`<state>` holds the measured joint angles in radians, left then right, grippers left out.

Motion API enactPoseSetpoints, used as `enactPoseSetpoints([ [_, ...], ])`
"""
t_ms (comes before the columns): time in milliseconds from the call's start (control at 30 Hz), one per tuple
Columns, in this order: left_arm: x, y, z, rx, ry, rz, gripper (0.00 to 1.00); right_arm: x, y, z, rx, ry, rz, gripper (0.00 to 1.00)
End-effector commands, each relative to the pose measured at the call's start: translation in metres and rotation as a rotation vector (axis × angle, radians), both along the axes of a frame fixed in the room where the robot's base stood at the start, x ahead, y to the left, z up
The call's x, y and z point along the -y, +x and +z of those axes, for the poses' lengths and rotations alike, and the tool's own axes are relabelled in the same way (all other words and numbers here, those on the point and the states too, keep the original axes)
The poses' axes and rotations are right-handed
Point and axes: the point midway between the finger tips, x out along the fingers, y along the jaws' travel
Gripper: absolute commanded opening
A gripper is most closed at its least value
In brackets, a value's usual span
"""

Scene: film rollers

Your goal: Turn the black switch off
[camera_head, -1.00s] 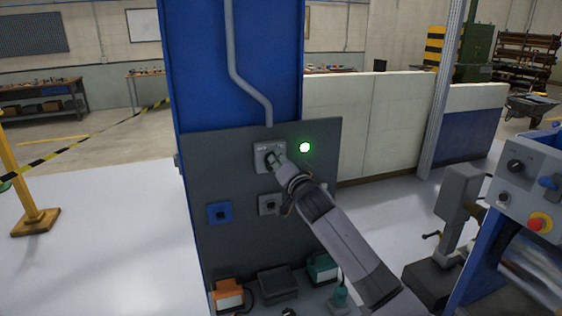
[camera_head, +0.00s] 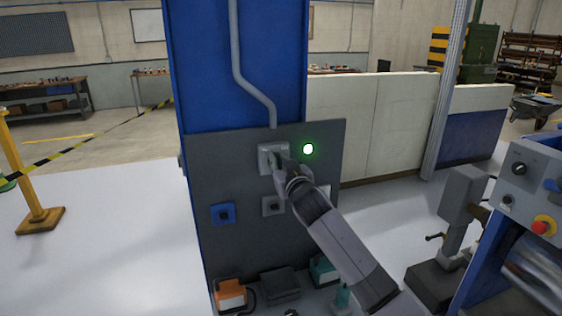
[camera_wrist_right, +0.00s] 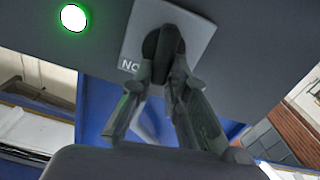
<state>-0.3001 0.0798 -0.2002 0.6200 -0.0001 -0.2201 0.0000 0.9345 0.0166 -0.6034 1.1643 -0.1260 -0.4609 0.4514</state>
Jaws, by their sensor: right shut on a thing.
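The black switch (camera_wrist_right: 162,44) sits on a light grey plate on the dark panel (camera_head: 232,170). In the right wrist view my right gripper (camera_wrist_right: 165,72) has its two fingers closed around the switch's knob, and the letters "NO" show on the plate (camera_wrist_right: 138,40). In the head view my right gripper (camera_head: 280,166) reaches up to the same plate (camera_head: 265,150) and hides most of the switch. The green lamp (camera_head: 308,149) right of the switch is lit; it also shows in the right wrist view (camera_wrist_right: 73,17). My left gripper is not in view.
A blue socket (camera_head: 222,213) and a grey socket (camera_head: 272,206) are lower on the panel. An orange item (camera_head: 230,294) and a dark bin (camera_head: 280,284) stand below. A machine with knobs and a red button (camera_head: 543,227) is at the right.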

Motion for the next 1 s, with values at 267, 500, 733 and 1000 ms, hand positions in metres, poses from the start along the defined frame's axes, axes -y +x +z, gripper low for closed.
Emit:
enactPoseSetpoints([
  [267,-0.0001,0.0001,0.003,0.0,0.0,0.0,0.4,-0.0037,-0.0011,-0.0016,0.079,-0.248,-0.001,0.0],
  [500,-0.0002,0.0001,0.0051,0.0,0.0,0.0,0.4,-0.0064,-0.002,-0.0031,0.138,-0.43,-0.001,0.0],
  [733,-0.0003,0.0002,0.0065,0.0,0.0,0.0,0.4,-0.0085,-0.0027,-0.0047,0.177,-0.549,0.0,0.0],
  [1000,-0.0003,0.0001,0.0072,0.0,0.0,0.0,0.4,-0.0093,-0.0029,-0.0057,0.198,-0.616,0.0,0.0],
])
